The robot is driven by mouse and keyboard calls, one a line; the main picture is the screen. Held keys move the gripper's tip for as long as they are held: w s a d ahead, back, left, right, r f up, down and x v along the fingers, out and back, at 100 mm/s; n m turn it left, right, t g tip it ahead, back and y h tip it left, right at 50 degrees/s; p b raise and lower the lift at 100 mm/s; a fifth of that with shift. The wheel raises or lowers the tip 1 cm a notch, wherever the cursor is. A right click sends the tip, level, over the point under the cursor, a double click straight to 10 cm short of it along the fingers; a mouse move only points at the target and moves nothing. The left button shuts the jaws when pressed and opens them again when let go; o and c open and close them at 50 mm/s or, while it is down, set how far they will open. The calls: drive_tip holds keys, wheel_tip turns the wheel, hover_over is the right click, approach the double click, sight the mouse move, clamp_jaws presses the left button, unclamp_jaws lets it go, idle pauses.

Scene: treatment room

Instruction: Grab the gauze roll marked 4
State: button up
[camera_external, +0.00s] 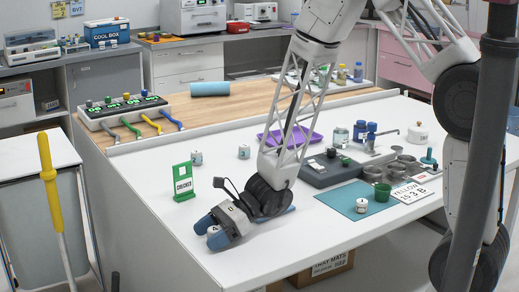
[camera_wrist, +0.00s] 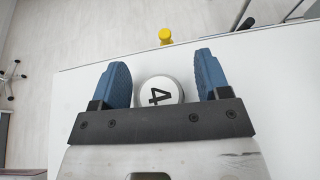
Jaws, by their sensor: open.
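The gauze roll marked 4 (camera_wrist: 160,91) is a short white cylinder with a black 4 on its top. In the wrist view it stands between the two blue fingers of my gripper (camera_wrist: 162,62), with a gap showing on each side. My gripper (camera_external: 210,232) is open, low over the white table near its front left edge. In the external view the fingers mostly hide the roll. Similar white rolls stand farther back, one by the green checker stand (camera_external: 196,158) and another to its right (camera_external: 244,151).
The green checker stand (camera_external: 183,182) is behind my gripper. A teal mat (camera_external: 343,197) with a white roll (camera_external: 361,205), a dark tray (camera_external: 318,176) and several cups lie to the right. A yellow-topped pole (camera_external: 48,178) stands off the table's left side. The table front is clear.

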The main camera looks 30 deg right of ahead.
sight(212, 232)
drive_tip(key=shift+c, duration=0.2)
drive_tip(key=c, duration=1)
drive_tip(key=shift+o, duration=0.2)
drive_tip(key=shift+r, duration=0.1)
drive_tip(key=shift+r, duration=1.1)
drive_tip(key=shift+s+d+r, duration=0.25)
drive_tip(key=shift+s+r, duration=0.05)
drive_tip(key=shift+r, duration=0.3)
drive_tip(key=s+d, duration=0.2)
drive_tip(key=s, duration=0.2)
drive_tip(key=s+d+r, duration=0.1)
drive_tip(key=s+d, duration=0.2)
drive_tip(key=s, duration=0.1)
drive_tip(key=s+d, duration=0.3)
drive_tip(key=s, duration=0.1)
drive_tip(key=shift+s+d+r, duration=0.2)
drive_tip(key=shift+s, duration=0.15)
